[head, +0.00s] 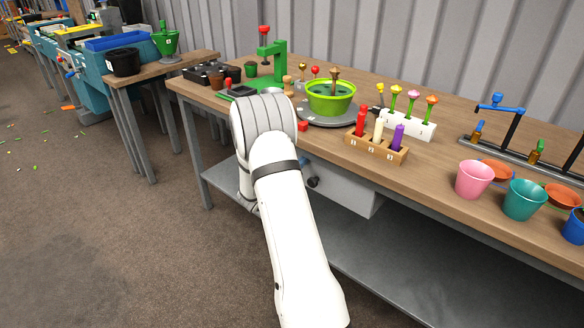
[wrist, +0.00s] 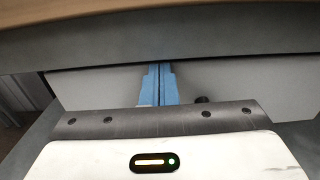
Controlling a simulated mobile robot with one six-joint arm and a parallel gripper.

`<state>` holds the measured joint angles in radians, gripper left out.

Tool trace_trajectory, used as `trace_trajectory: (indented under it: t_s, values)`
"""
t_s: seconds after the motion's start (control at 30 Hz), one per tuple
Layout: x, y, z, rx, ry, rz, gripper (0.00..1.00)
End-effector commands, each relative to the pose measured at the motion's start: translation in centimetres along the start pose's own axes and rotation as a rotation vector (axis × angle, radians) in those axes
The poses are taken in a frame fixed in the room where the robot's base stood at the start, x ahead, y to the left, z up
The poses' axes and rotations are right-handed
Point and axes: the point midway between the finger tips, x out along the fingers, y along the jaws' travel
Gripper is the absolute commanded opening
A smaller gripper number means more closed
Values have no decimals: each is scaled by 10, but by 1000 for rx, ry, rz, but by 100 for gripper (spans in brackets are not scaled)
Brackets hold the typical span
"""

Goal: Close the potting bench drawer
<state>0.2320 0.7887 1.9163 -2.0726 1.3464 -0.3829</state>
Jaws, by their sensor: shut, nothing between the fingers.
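The potting bench drawer (head: 345,190) is a pale grey box front under the bench top, with a dark round knob (head: 313,182) on its left part. My arm covers its left end in the head view, and how far it stands out is hard to tell. In the wrist view the pale drawer front (wrist: 245,80) lies straight ahead under the bench edge. My gripper (wrist: 159,68) has its blue fingers together and empty, pointing at that front. Whether the tips touch it I cannot tell. The knob (wrist: 202,99) shows partly, right of the fingers.
The wooden bench top (head: 440,185) overhangs the drawer closely. It carries a green bowl (head: 330,98), a candle block (head: 376,148) and several pots. A grey lower shelf (head: 400,262) runs below. The floor to the left is mostly open.

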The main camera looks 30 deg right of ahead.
Motion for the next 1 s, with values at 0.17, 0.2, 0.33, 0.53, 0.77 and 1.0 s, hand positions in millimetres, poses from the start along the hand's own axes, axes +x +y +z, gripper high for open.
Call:
trace_trajectory:
  t_s: [0.17,0.2,0.33,0.53,0.77,1.0]
  values:
    - [6,-4,4,6,-7,-13,0]
    - [5,-3,4,6,-7,-13,0]
    - [-5,-2,4,6,-8,-12,0]
    - [-45,2,3,0,-7,0,0]
    - [-102,4,3,-2,-5,5,0]
    - [-135,3,2,-2,-5,1,0]
